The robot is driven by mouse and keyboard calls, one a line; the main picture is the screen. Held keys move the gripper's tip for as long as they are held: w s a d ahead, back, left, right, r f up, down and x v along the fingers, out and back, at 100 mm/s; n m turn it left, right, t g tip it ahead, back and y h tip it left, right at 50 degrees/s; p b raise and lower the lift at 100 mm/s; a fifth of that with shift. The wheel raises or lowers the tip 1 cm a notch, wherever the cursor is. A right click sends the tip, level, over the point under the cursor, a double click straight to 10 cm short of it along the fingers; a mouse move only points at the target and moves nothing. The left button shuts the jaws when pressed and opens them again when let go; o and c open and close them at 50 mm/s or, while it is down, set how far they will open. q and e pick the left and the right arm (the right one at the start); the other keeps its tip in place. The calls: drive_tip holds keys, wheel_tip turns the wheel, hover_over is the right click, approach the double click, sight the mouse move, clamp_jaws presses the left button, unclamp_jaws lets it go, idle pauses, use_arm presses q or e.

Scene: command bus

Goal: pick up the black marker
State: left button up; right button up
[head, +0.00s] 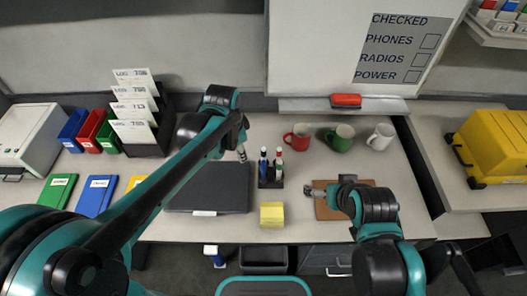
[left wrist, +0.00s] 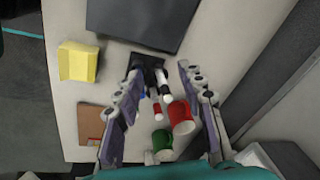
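The black marker (head: 264,154) stands upright in a small black holder (head: 271,183) on the desk, beside a red-capped marker (head: 278,153). In the left wrist view, the black-capped marker (left wrist: 166,95) and red-capped marker (left wrist: 157,108) rise from the holder (left wrist: 148,66), between my fingers in the picture. My left gripper (head: 242,153) is open and empty, just left of the markers in the head view; its spread fingers show in the left wrist view (left wrist: 158,75). My right gripper (head: 318,190) is over a brown board (head: 325,211); its finger state is unclear.
A dark flat case (head: 208,188) lies left of the holder, and a yellow block (head: 272,215) in front of it. Red (head: 298,137), green (head: 340,138) and white (head: 380,137) mugs stand behind it to the right. A file rack (head: 148,130) stands at the back left.

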sight(264, 158)
use_arm(q)
drive_tip(key=w+d+f+m+p, duration=0.1)
drive_tip(key=d+m, duration=0.1)
drive_tip(key=w+d+f+m+g+p, duration=0.1)
drive_tip(key=w+d+f+m, duration=0.1)
drive_tip(key=w+d+f+m+g+p, duration=0.1)
drive_tip(key=w+d, duration=0.1)
drive_tip(key=d, duration=0.1)
drive_tip(key=shift+w+d+f+m, duration=0.1)
drive_tip(key=shift+w+f+m, duration=0.15)
drive_tip(key=shift+m, duration=0.15)
drive_tip(key=shift+d+f, duration=0.2)
drive_tip(key=f+b, duration=0.1)
drive_tip(key=f, duration=0.4)
drive_tip(key=f+b, duration=0.1)
drive_tip(key=f, duration=0.2)
drive_tip(key=shift+w+d+b, duration=0.1)
drive_tip(key=shift+w+b, duration=0.2)
drive_tip(key=shift+b, duration=0.05)
use_arm(e)
drive_tip(key=shift+r, duration=0.65)
use_arm(q)
drive_tip(key=shift+r, duration=0.1)
drive_tip(key=shift+c, duration=0.2)
clamp_jaws()
